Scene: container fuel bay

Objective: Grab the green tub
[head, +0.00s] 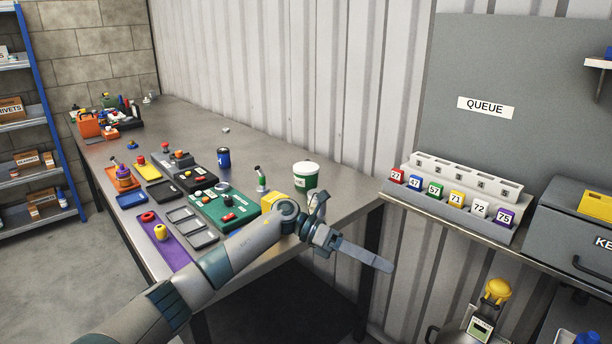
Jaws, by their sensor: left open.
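The green tub (304,182) with a white lid stands upright on the grey workbench, near its right end and close to the corrugated wall. My left arm comes in from the lower left and crosses in front of the bench. My left gripper (350,240) is open and empty, to the lower right of the tub and apart from it in the picture. A yellow block (275,199) sits just left of the tub, partly hidden by my arm. My right gripper is not in view.
The workbench (240,145) holds coloured trays with small parts, a blue can (223,158) and a small upright grey-and-green item (261,178) left of the tub. At right, a shelf carries a numbered tag rack (465,185) and a grey box (570,235).

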